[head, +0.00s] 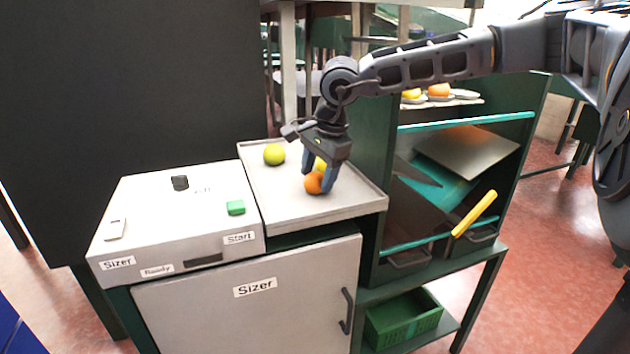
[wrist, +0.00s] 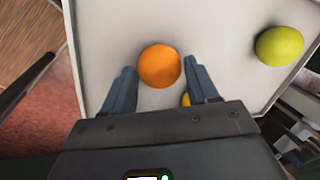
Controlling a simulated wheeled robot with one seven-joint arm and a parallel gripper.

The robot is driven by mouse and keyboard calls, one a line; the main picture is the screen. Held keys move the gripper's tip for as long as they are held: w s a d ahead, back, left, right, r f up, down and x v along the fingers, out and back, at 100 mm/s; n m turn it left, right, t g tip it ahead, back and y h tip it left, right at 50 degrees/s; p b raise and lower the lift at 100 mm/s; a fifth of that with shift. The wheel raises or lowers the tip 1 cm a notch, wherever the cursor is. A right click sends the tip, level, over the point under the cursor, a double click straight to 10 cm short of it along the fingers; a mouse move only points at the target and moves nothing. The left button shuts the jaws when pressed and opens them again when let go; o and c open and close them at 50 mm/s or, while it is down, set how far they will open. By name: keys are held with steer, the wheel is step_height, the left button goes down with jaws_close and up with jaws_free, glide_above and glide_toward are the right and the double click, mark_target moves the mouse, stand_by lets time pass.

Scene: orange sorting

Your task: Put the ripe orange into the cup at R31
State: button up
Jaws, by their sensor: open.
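An orange-coloured fruit (head: 314,183) sits on the grey tray (head: 285,212) on top of the Sizer cabinet. My gripper (head: 318,180) points down over it, open, with a finger on either side. In the wrist view the orange (wrist: 159,66) lies between the two fingertips, with gaps on both sides. A yellow-green fruit (head: 274,155) lies on the tray to the left; it also shows in the wrist view (wrist: 279,46). A yellow fruit (wrist: 186,99) is mostly hidden by my gripper. No cup or R31 label can be made out.
The Sizer box (head: 175,215) with a green Start button (head: 236,207) adjoins the tray. A green rack (head: 455,120) with slanted shelves and a yellow handle (head: 474,213) stands right. Fruit on small plates (head: 466,95) sits behind it. A green crate (head: 403,318) is low down.

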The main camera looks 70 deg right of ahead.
steer(key=shift+w+f, duration=0.2)
steer(key=shift+f, duration=0.4)
steer(key=shift+c, duration=0.4)
steer(key=shift+r, duration=0.1)
steer(key=c, duration=0.7)
